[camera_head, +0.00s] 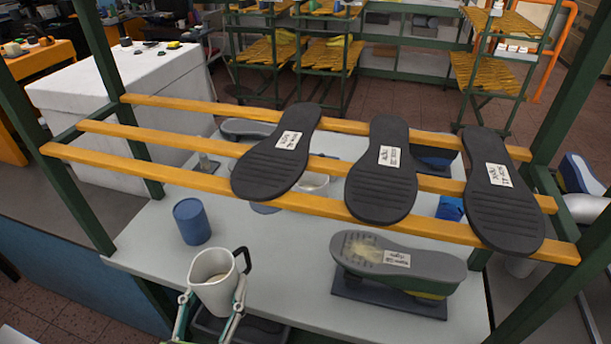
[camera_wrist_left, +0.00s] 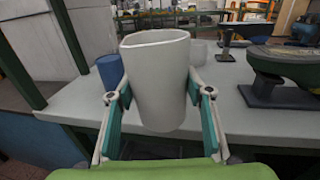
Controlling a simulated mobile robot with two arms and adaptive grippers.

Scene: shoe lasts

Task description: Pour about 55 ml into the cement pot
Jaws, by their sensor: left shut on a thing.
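My left gripper (camera_head: 214,308) is shut on a white pitcher (camera_head: 213,284) with a dark handle. The pitcher is about upright at the table's front edge, with pale contents visible inside. In the left wrist view, the pitcher (camera_wrist_left: 157,85) stands between the two teal fingers of my left gripper (camera_wrist_left: 160,125). A blue cylinder (camera_head: 192,222) stands on the table behind and left of the pitcher. A whitish round vessel (camera_head: 314,183) sits further back, partly hidden under the rack. I cannot tell which of these is the cement pot. My right gripper is not in view.
A rack with yellow bars (camera_head: 200,180) spans above the table, with several black soles on it. A shoe last, sole up (camera_head: 395,262), sits on a dark stand at the right. Bare grey table (camera_head: 160,245) lies left of the blue cylinder.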

